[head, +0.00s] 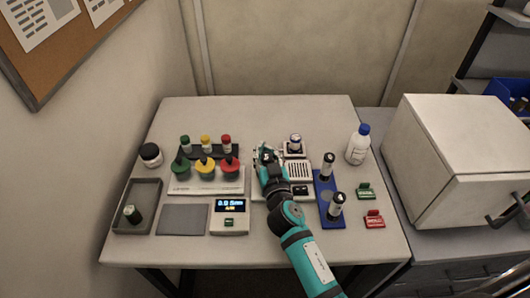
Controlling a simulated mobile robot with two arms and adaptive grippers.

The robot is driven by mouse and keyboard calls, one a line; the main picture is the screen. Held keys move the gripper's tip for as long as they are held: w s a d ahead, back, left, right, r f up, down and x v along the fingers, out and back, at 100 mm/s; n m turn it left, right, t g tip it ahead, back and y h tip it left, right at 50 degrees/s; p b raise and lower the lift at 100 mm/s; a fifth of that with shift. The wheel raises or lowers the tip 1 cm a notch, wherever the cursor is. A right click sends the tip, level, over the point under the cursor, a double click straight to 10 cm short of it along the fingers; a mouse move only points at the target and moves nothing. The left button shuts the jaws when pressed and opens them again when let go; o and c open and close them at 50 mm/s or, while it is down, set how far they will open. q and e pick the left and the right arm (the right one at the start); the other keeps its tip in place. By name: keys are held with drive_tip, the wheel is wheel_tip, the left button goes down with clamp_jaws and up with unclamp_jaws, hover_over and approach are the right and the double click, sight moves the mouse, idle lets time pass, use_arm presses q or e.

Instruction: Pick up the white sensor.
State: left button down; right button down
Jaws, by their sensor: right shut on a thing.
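My right gripper (265,153) is over the white device (299,171) in the middle of the table, at its left part. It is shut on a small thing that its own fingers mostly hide. Pale patches show at the fingertips, which fits the white sensor, but its shape is not clear. I cannot tell whether it is clear of the device. A small white and dark blue cylinder (295,142) stands upright at the back of the device, right of the gripper. My left gripper is not in view.
Left of the arm are a rack of capped vials (205,145), coloured knobs (204,164), a scale (230,221), a grey pad (183,219) and a tray (149,190). Right are a blue rack (325,198) with dark cylinders, a white bottle (358,144) and a white cabinet (460,150).

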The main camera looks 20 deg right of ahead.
drive_tip(key=r, duration=0.7)
drive_tip(key=shift+s+r+p, duration=0.2)
drive_tip(key=shift+s+p, duration=0.15)
drive_tip(key=shift+p, duration=0.05)
drive_tip(key=shift+w+r, duration=0.15)
drive_tip(key=shift+r, duration=0.35)
drive_tip(key=c, duration=2)
unclamp_jaws()
drive_tip(key=o, duration=1.6)
